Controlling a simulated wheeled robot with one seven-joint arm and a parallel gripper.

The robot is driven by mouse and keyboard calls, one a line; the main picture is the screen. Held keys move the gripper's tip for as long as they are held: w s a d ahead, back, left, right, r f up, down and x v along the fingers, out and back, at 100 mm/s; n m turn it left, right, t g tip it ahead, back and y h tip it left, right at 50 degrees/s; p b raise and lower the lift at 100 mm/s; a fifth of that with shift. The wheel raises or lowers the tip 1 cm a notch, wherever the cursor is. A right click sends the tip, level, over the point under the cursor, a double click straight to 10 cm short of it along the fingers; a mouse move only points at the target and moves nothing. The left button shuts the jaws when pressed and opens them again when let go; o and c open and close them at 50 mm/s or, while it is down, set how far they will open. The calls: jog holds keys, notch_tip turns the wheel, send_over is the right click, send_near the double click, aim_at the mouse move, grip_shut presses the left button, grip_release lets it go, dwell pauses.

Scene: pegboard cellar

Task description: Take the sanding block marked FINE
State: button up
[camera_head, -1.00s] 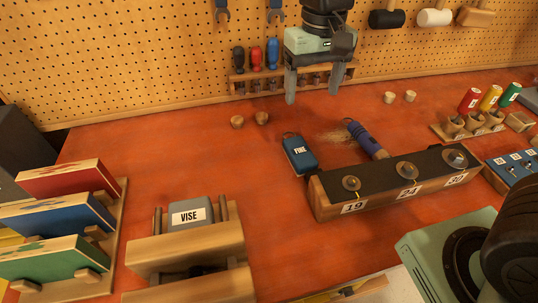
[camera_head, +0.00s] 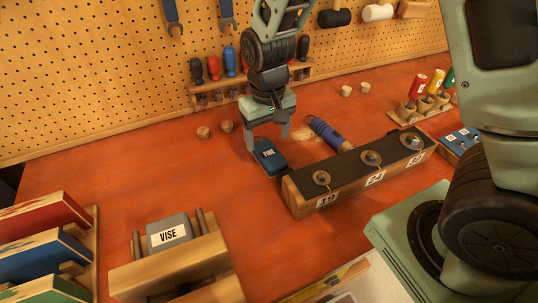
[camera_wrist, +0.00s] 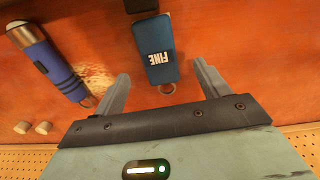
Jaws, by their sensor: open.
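The blue sanding block marked FINE (camera_head: 269,158) lies on the red bench top, just left of the long wooden stand. Nothing is held. I cannot tell the exact height of the fingertips.
A wooden stand (camera_head: 307,203) marked 19, 24 and 30 stands close right of the block. Wooden knobs (camera_head: 203,132) sit at the left. The bench between is clear.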

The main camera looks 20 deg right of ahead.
aim_at(269, 152)
notch_tip(269, 152, down, 5)
jog(key=shift+s+d+f+p, duration=0.1)
jog(key=shift+p, duration=0.4)
jog(key=c, duration=1.1)
